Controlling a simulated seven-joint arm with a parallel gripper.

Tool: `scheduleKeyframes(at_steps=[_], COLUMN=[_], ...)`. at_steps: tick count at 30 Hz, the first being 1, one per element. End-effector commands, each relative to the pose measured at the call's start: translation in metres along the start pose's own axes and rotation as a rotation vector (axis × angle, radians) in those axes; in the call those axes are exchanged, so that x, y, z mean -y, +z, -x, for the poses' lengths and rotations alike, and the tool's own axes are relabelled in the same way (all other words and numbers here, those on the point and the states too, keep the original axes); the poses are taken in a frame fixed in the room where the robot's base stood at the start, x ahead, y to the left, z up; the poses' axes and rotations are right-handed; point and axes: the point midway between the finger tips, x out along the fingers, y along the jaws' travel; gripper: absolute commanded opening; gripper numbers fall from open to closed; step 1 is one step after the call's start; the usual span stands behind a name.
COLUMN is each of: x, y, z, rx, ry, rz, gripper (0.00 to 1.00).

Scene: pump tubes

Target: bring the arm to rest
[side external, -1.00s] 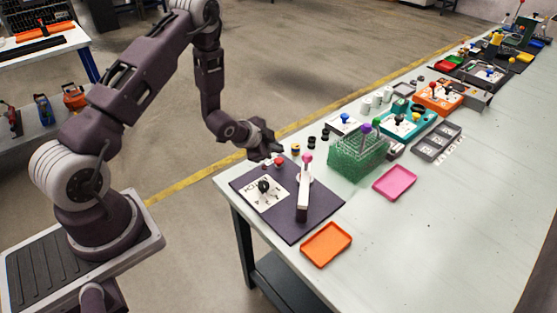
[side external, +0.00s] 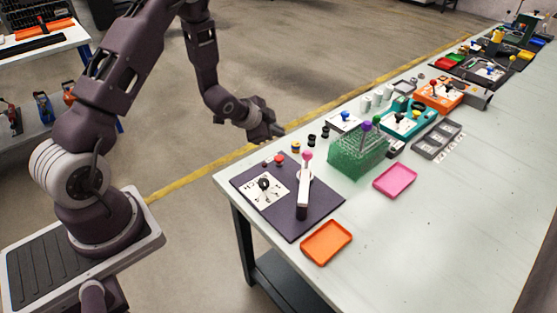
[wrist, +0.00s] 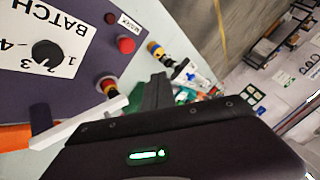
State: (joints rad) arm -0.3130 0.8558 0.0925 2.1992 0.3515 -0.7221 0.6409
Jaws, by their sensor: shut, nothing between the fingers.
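My gripper (side external: 277,131) is shut and empty, held in the air by the table's far left edge. In the wrist view its dark fingers (wrist: 155,95) are together, with nothing between them. Below it in the side view lies a dark purple panel (side external: 262,218). The wrist view also shows the black knob (wrist: 47,54), the plate lettered BATCH, and the red button (wrist: 126,45). The gripper is apart from these.
A green tube rack (side external: 357,155) stands right of the panel. An orange tray (side external: 326,242) and a pink tray (side external: 395,180) lie on the table (side external: 440,240). Small black and yellow parts stand near the far edge. More stations stretch along the table. The near right tabletop is clear.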

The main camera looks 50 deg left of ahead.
Motion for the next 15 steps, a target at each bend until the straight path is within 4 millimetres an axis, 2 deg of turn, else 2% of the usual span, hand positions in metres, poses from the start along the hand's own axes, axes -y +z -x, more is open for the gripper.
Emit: scheduleKeyframes(at_steps=[2, 3, 5, 7, 8, 9, 11, 12, 15], x=[0.017, 0.024, 0.028, 0.024, 0.019, 0.011, -0.007, -0.021, -0.058], y=[-0.028, -0.042, -0.061, -0.076, -0.08, -0.083, -0.083, -0.081, -0.065], z=[0.034, 0.059, 0.103, 0.157, 0.18, 0.211, 0.258, 0.287, 0.348], rx=[0.02, 0.039, 0.07, 0.103, 0.116, 0.131, 0.152, 0.163, 0.195], ry=[-0.014, -0.016, -0.015, -0.006, 0.001, 0.012, 0.035, 0.052, 0.103], rz=[0.043, 0.082, 0.153, 0.243, 0.281, 0.335, 0.413, 0.462, 0.564], gripper=[0.0, 0.0, 0.0, 0.0, 0.0, 0.0, 0.0, 0.0, 0.0])
